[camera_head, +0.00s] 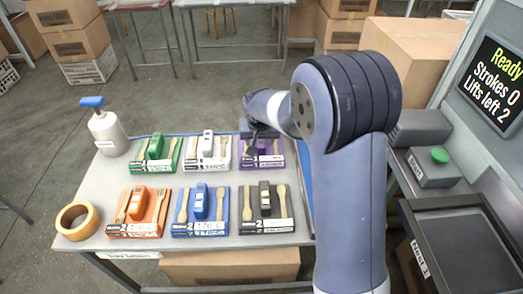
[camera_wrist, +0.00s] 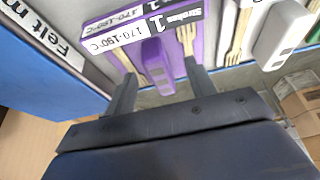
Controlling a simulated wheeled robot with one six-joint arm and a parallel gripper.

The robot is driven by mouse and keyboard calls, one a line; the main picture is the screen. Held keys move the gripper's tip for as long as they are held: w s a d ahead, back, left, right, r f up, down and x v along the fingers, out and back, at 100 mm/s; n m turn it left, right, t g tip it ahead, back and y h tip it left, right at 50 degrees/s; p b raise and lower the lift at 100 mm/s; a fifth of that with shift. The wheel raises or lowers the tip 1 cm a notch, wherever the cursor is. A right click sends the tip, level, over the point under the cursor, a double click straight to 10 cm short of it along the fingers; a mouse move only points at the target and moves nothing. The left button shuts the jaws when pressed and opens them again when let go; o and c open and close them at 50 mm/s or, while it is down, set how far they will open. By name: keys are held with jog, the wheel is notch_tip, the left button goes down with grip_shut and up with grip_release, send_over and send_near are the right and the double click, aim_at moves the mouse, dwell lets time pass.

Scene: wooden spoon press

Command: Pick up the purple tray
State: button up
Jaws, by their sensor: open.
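The purple tray (camera_head: 275,160) sits at the back right of the table's tray group, with wooden utensils and a purple block-like handle on it. In the wrist view the purple tray (camera_wrist: 120,58) fills the top middle, with a label reading "170-190°C" and "Strokes 1". Its purple handle (camera_wrist: 158,68) lies between the fingers in the picture. My gripper (camera_wrist: 162,85) is open, one finger on each side of that handle. I cannot tell whether the fingers touch the tray. In the head view my gripper (camera_head: 262,130) is over the purple tray and partly hides it.
White (camera_head: 190,163), green (camera_head: 143,163), orange (camera_head: 120,228), blue (camera_head: 215,230) and black (camera_head: 280,225) trays share the table (camera_head: 100,190). A blue felt mat (camera_wrist: 35,75) borders the purple tray. The press screen (camera_head: 492,80) reads "Ready".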

aim_at(261, 142)
jog(key=shift+w+d+x, duration=0.15)
jog(key=shift+w+x, duration=0.05)
jog(key=shift+x, duration=0.95)
jog(key=shift+w+d+x, duration=0.15)
jog(key=shift+w+x, duration=0.05)
jog(key=shift+x, duration=0.95)
jog(key=shift+r, duration=0.15)
jog(key=shift+c, duration=0.4)
grip_shut()
